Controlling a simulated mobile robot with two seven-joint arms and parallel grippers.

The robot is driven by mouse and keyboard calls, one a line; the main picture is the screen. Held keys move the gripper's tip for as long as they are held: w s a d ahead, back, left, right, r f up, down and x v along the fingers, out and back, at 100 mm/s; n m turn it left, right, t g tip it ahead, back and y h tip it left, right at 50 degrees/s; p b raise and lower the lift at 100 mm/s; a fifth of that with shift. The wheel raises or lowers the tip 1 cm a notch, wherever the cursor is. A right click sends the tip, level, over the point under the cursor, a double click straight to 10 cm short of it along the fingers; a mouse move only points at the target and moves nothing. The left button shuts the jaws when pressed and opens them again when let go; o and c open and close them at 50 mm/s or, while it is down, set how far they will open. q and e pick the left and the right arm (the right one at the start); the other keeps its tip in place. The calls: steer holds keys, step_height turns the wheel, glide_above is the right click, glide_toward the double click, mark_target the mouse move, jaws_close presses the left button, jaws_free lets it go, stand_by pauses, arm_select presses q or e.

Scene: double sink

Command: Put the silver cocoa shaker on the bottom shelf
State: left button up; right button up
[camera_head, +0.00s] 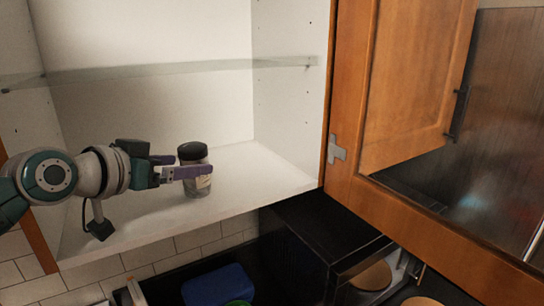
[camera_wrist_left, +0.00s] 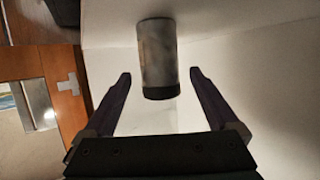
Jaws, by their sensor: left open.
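The silver cocoa shaker (camera_head: 196,178) with a dark lid stands upright on the white bottom shelf (camera_head: 275,172) of the open cabinet. In the left wrist view the shaker (camera_wrist_left: 157,55) appears upside down, just ahead of the fingertips and between their lines. My left gripper (camera_head: 178,166) reaches in from the left and is open. In the left wrist view its two purple fingers (camera_wrist_left: 160,75) are spread, with a gap to each side of the shaker. One finger overlaps the shaker in the head view. My right gripper is not in view.
A glass shelf (camera_head: 170,69) crosses the cabinet above the arm. The wooden cabinet door (camera_head: 415,80) stands open at the right. Below are a dark appliance (camera_head: 320,235) and a blue item (camera_head: 218,285). The bottom shelf is clear to the shaker's right.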

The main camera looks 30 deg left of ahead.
arm_select(q)
steer(key=b+v, duration=0.1)
steer(key=v, duration=0.7)
steer(key=shift+f, duration=0.15)
steer(key=shift+s+d+f, duration=0.1)
steer(key=shift+s+d, duration=0.1)
steer(key=s+d+f+m+g+h, duration=0.1)
steer(key=s+d+f+g, duration=0.4)
steer(key=s+d, duration=0.3)
steer(key=s+d+f+m+g+h, duration=0.1)
steer(key=s+d+f+m+g, duration=0.1)
steer(key=s+d+f+g, duration=0.3)
steer(key=s+d+f, duration=0.1)
steer(key=s+d, duration=0.2)
steer(key=d, duration=0.3)
steer(key=shift+s+f, duration=0.2)
steer(key=shift+f, duration=0.2)
steer(key=shift+d, duration=0.15)
